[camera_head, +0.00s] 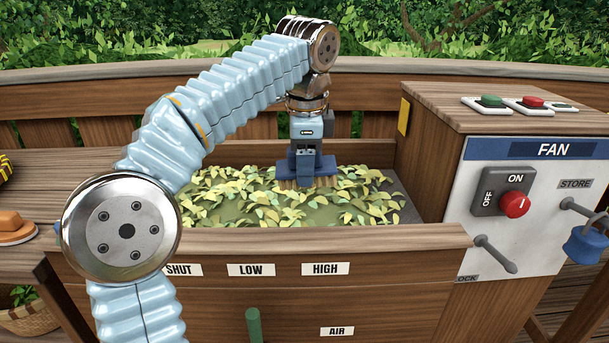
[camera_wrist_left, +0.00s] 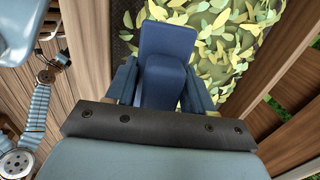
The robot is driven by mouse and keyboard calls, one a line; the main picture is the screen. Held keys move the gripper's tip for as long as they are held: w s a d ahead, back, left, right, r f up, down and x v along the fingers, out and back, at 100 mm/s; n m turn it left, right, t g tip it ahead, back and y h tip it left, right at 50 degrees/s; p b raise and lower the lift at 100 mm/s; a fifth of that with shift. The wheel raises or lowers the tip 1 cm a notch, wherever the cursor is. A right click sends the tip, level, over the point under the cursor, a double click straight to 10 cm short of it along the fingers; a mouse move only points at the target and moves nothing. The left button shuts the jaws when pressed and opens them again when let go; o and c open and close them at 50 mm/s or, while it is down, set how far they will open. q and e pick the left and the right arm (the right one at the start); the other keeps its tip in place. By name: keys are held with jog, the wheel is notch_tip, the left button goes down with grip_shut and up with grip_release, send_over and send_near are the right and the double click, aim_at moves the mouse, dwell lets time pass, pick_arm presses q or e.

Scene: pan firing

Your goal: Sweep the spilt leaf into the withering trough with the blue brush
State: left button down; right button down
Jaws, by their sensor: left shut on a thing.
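The withering trough (camera_head: 440,238) is a wooden box in the middle of the head view, with leaf (camera_head: 240,198) spread over its bed. My left gripper (camera_head: 306,150) reaches down over the trough and is shut on the blue brush (camera_head: 313,167). The brush's tan bristles are low over the leaf, at or just above it; I cannot tell if they touch. In the left wrist view the blue brush (camera_wrist_left: 165,60) sits between the fingers, with leaf (camera_wrist_left: 235,40) beyond it. No leaf clearly shows outside the trough. My right gripper is not in view.
A fan cabinet (camera_head: 420,130) with a red knob (camera_head: 515,204) and a blue padlock (camera_head: 586,242) stands at right. A side table (camera_head: 60,190) holds an orange-brown object (camera_head: 14,228) at left. A basket (camera_head: 30,315) is below it. A green lever (camera_head: 254,325) is in front.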

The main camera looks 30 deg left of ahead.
pick_arm(q)
jog(key=shift+r, duration=1.35)
dwell(0.5)
